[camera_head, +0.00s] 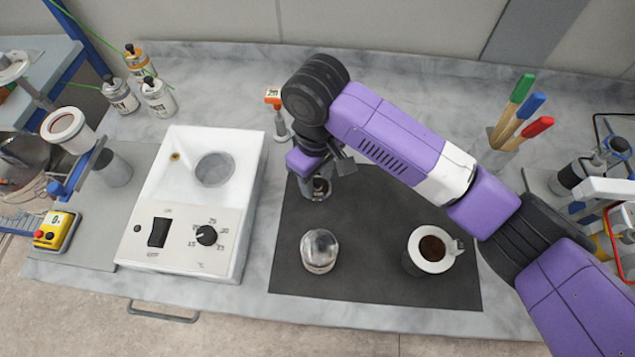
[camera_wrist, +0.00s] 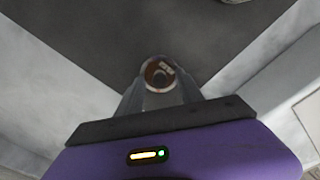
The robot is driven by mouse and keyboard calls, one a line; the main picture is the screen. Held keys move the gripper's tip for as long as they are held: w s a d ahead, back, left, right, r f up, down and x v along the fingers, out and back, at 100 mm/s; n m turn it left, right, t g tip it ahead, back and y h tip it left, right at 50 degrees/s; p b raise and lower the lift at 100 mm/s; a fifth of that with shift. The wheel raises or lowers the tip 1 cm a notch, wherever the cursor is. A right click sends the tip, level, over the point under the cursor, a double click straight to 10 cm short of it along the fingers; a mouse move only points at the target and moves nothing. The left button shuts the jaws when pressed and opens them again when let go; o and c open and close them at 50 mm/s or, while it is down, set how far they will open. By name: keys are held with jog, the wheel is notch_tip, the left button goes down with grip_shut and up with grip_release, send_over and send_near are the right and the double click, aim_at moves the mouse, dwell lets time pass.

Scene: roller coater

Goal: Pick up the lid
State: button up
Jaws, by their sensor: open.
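A small round jar-like object (camera_head: 320,188) with a dark brown top stands on the dark mat, partly hidden under my gripper (camera_head: 325,168). In the wrist view, its round top (camera_wrist: 160,73) shows a light rim, a brown face and a small pale label. My gripper (camera_wrist: 160,95) is open, with its fingers close to this object; I cannot tell whether they touch it. A clear, rounded glass-like piece (camera_head: 319,251) stands on the mat nearer the front edge. I cannot tell for sure which of these is the lid.
A white cup (camera_head: 418,264) with dark contents stands at the mat's right. A white heater unit (camera_head: 190,245) with a knob is left of the dark mat (camera_head: 375,290). Brushes with coloured handles (camera_head: 521,89) stand at the back right. Several bottles (camera_head: 158,98) stand at the back left.

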grip_shut()
jog(key=shift+r, duration=0.1)
